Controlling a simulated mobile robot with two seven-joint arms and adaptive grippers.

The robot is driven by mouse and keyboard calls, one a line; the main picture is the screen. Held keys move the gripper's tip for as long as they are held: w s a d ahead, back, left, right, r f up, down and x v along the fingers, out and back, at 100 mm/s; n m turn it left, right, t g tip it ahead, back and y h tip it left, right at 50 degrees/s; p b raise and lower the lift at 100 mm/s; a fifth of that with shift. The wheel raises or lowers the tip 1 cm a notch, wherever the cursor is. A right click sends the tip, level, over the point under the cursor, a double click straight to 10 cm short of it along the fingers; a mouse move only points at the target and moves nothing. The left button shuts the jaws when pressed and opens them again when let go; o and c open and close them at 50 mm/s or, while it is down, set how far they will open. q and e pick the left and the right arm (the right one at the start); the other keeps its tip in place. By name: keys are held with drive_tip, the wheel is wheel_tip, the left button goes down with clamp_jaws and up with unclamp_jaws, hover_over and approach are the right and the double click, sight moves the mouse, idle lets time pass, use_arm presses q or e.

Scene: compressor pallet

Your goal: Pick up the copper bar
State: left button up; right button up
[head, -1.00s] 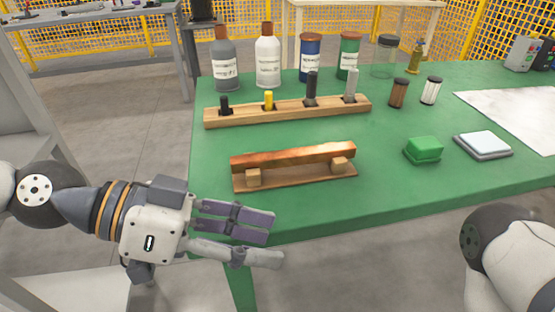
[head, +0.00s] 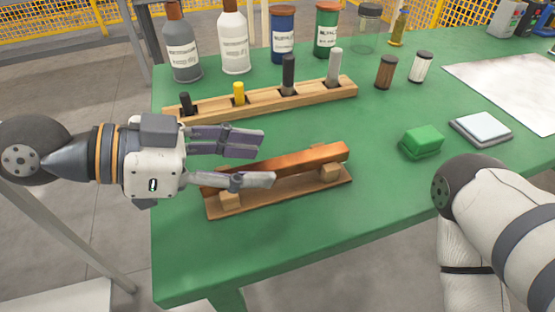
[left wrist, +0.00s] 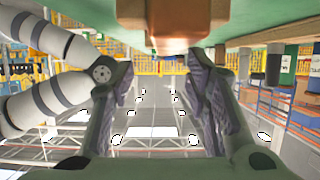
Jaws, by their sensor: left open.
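The copper bar (head: 310,158) lies across two small wooden blocks on a wooden stand (head: 285,196) at the near left of the green table. My left gripper (head: 267,160) is open at the bar's left end in the head view. One finger overlaps the bar in the picture and the other shows beyond it. The bar's left part is partly hidden by the nearer finger. In the left wrist view, my left gripper (left wrist: 168,85) has its fingers apart, with a brown block at the top between them. I cannot tell contact. My right gripper is out of view.
A wooden rack (head: 265,101) with several pegs stands behind the bar, close to the left gripper. Bottles and jars line the back. A green box (head: 421,141) and a grey-edged pad (head: 480,129) lie to the right.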

sight(278, 162)
use_arm(q)
drive_tip(key=x, duration=0.3)
drive_tip(key=f+x, duration=0.1)
drive_tip(key=x, duration=0.1)
drive_tip(key=shift+w+a+p, duration=0.15)
drive_tip(key=shift+w+p, duration=0.2)
drive_tip(key=shift+c, duration=0.5)
clamp_jaws()
